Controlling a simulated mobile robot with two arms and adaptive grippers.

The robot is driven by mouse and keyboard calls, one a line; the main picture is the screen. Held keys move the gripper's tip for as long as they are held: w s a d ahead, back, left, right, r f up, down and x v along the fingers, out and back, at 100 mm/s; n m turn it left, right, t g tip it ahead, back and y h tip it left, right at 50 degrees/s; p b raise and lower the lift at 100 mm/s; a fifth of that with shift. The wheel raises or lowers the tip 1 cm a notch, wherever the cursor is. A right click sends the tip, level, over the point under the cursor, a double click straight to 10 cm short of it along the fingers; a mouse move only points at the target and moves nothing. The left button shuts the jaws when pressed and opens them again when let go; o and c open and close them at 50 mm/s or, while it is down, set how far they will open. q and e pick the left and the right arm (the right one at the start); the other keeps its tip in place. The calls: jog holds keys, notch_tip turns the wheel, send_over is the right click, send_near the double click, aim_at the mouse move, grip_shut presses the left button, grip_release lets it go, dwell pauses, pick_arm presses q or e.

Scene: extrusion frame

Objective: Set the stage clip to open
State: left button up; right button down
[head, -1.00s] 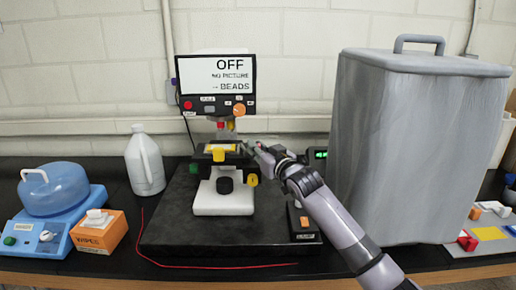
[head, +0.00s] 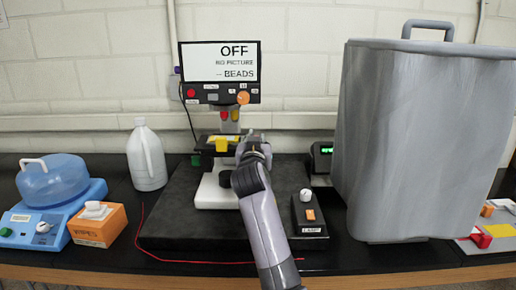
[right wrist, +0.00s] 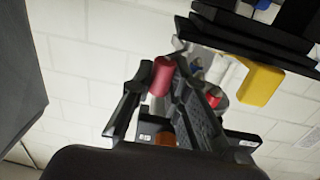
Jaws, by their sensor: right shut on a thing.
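The microscope stands in the middle of the head view, with a black stage (head: 204,148) and a yellow piece (head: 218,140) on top. My right gripper (head: 254,138) is at the stage's right side, and its wrist hides part of the stage and base. In the right wrist view the fingers (right wrist: 160,100) are closed around a red cylindrical knob (right wrist: 162,76). It seems to be the stage clip's handle; the clip itself cannot be made out clearly. A yellow knob (right wrist: 261,84) shows beside the fingers, apart from them. My left gripper is not in view.
A lamp box (head: 309,217) stands right of my arm. A white jug (head: 146,157), wipes box (head: 98,224) and blue device (head: 55,215) are at left.

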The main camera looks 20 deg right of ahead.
jog(key=shift+h, duration=0.3)
jog(key=c, duration=1.5)
grip_release()
jog(key=shift+c, duration=0.2)
